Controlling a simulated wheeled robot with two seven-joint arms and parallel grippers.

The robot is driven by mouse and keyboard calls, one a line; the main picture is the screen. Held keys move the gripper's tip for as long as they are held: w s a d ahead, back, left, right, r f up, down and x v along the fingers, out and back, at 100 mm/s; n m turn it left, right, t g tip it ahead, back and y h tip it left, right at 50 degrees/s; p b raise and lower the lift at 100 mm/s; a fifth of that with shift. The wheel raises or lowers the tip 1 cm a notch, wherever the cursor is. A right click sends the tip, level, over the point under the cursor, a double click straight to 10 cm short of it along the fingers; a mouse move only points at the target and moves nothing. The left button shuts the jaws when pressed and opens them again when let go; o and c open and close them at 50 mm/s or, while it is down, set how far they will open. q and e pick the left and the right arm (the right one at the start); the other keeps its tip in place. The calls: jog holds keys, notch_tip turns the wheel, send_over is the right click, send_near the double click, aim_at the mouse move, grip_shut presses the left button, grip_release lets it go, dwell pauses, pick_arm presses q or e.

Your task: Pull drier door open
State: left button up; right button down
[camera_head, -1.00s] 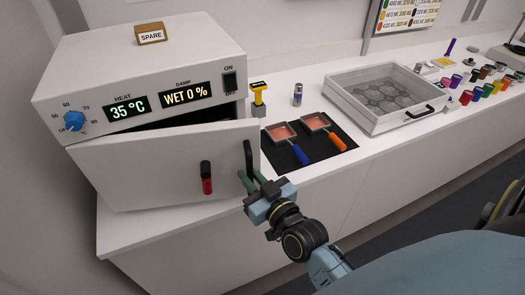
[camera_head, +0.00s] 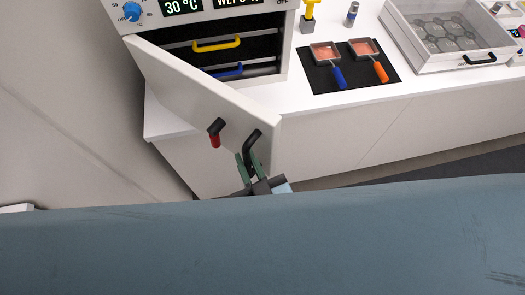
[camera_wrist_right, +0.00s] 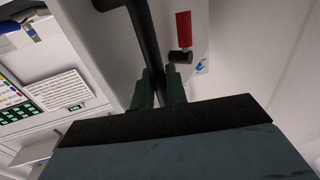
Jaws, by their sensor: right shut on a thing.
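The white drier door (camera_head: 185,88) hangs well open, swung out from the drier (camera_head: 215,14) in the head view. Its black bar handle (camera_head: 252,143) stands near the free edge. My right gripper (camera_head: 250,165) is shut on this handle; in the right wrist view its green fingers (camera_wrist_right: 162,88) close around the black bar (camera_wrist_right: 143,38). A black latch with a red grip (camera_head: 215,133) is on the door left of the handle and also shows in the right wrist view (camera_wrist_right: 184,32). Inside the drier are a yellow handle (camera_head: 216,44) and a blue handle (camera_head: 227,70). My left gripper is not seen.
A black mat (camera_head: 394,84) holds two pans with pink contents, one blue-handled (camera_head: 337,77) and one orange-handled (camera_head: 380,69). A clear-lidded box (camera_head: 455,55) stands at the right. My own blue body fills the lower head view.

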jog(key=shift+a, duration=0.15)
jog(key=c, duration=1.5)
grip_release()
